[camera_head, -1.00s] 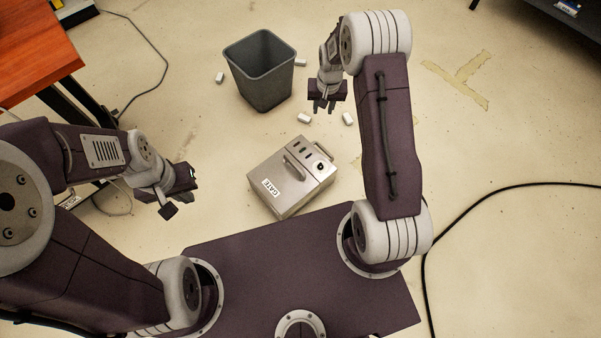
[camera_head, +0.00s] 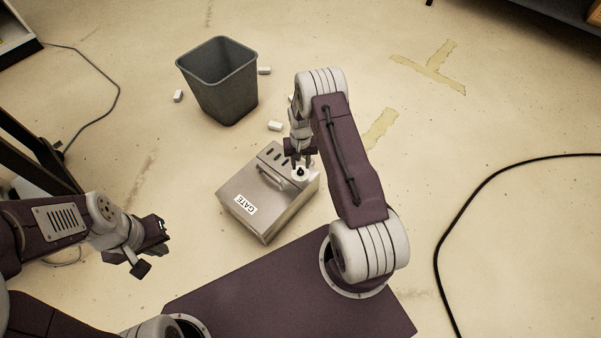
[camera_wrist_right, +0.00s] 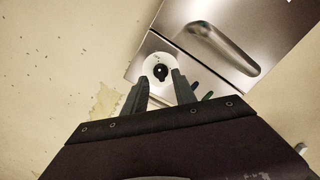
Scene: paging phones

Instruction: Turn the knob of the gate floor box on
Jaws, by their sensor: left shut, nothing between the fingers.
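The gate floor box (camera_head: 262,218) is a metal case with a "GATE" label, a bar handle (camera_head: 276,178) and dark slots on top. Its knob (camera_head: 301,172) is small and black on a white round dial, near the box's right corner. The knob also shows in the right wrist view (camera_wrist_right: 161,71). My right gripper (camera_head: 299,163) is over that corner. In the wrist view its fingers (camera_wrist_right: 162,84) are apart with the dial at their tips; contact cannot be told. My left gripper (camera_head: 148,254) is shut and empty, left of the box.
A grey bin (camera_head: 222,85) stands behind the box, with several small white pieces (camera_head: 275,126) on the floor around it. A black cable (camera_head: 462,205) curves across the floor at right. Dark table legs (camera_head: 35,150) are at left. Floor between bin and box is mostly clear.

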